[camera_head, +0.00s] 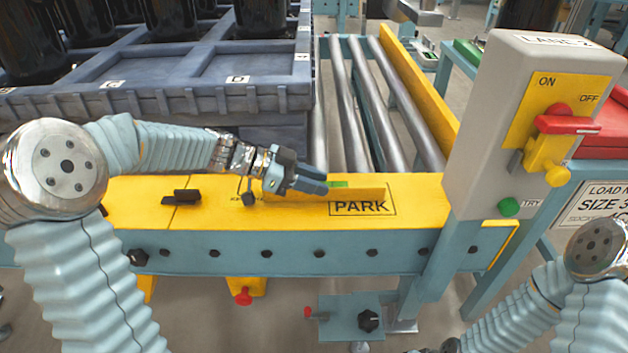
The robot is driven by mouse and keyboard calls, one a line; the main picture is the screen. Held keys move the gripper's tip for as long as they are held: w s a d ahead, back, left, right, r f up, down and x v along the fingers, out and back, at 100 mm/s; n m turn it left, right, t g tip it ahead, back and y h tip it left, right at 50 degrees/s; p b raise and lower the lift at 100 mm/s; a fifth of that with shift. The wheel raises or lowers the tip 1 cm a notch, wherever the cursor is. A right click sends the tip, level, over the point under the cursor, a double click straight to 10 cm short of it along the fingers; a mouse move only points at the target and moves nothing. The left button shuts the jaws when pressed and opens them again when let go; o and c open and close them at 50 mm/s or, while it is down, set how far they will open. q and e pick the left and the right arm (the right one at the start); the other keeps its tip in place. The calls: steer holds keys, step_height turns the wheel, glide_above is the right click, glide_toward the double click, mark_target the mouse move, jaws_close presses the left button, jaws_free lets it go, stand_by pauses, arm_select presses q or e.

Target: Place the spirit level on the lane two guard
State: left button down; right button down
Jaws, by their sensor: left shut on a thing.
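The spirit level is a yellow bar (355,194) with a green patch on top. It lies lengthwise along the yellow-topped guard beam (225,216), at the outlined PARK label. My left gripper (312,184) is shut on the level left of its green patch. The jaws hide part of the bar, and I cannot tell whether its underside touches the beam. The grey control box (483,130) at the beam's right end reads LANE 2. My right arm enters at lower right, with its gripper out of the picture.
Metal rollers (350,105) run back behind the beam, with a yellow side rail (415,90) on their right. A blue-grey pallet (150,101) with dark cylinders stands at left. A dark bracket (181,196) and a small dark knob (249,199) sit on the beam.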

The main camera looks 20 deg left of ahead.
arm_select(q)
steer(key=shift+f+b, duration=0.15)
steer(key=shift+b, duration=0.15)
steer(key=c, duration=0.8)
jaws_free()
steer(key=shift+c, duration=0.2)
steer(key=shift+a+r+p, duration=0.2)
steer(key=shift+r+p, duration=0.1)
steer(key=shift+p, duration=0.05)
steer(key=v, duration=1.1)
steer(key=shift+s+a+r, duration=0.15)
steer(key=shift+a, duration=0.1)
